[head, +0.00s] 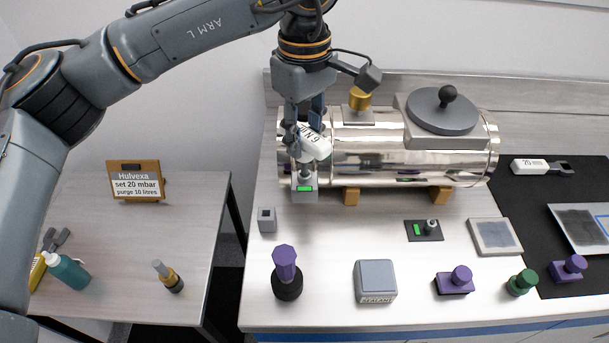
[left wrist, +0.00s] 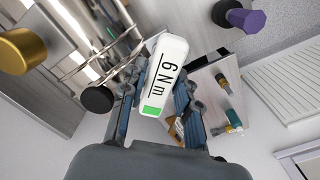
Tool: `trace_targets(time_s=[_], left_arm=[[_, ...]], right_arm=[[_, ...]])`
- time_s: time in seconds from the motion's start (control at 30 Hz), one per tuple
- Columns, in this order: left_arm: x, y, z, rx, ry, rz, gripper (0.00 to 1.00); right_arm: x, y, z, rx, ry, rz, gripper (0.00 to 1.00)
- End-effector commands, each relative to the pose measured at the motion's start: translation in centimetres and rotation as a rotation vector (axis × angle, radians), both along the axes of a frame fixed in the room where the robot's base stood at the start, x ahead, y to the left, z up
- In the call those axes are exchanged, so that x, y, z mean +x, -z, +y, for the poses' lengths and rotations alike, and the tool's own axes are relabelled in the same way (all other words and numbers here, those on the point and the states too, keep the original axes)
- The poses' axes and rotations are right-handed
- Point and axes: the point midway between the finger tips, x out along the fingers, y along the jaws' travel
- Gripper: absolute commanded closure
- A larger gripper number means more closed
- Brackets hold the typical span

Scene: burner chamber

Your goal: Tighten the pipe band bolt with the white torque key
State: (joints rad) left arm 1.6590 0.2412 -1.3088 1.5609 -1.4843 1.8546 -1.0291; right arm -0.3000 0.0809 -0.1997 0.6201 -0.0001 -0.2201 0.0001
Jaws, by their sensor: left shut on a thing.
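My left gripper (head: 308,130) is shut on the white torque key (head: 313,146), at the left end of the shiny metal chamber (head: 375,150). In the left wrist view the key (left wrist: 165,65) lies between the blue-padded fingers, with "6 Nm" and a green patch on its face. In the head view the key's lower end is at a small grey block (head: 305,192) with a lit green patch, in front of the chamber's left end. I cannot tell whether the key is seated on the bolt; the bolt itself is hidden. My right gripper is not in view.
Another white key (head: 530,167) with a dark head lies on the black mat (head: 515,205) at right. A purple-topped tool (head: 286,270), a grey box (head: 376,280) and several knobs stand along the bench front. A gap separates the bench from the left table (head: 205,225).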

Motion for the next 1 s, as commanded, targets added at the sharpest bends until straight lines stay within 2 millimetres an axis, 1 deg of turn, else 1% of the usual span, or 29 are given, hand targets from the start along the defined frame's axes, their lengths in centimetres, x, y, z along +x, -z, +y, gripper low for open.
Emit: trace_targets(time_s=[0.03, 0.17, 1.0], left_arm=[[-0.1, 0.3, 0.0, 0.004, 0.003, 0.006, 1.0], [-0.1, 0.0, 0.0, 0.004, 0.003, 0.006, 1.0], [0.0, -2.8, 0.0, 0.0, 0.001, 0.0, 1.0]], right_arm=[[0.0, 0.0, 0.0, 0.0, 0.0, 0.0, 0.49], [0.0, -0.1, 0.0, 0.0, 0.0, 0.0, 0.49], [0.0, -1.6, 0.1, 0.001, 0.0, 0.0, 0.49]])
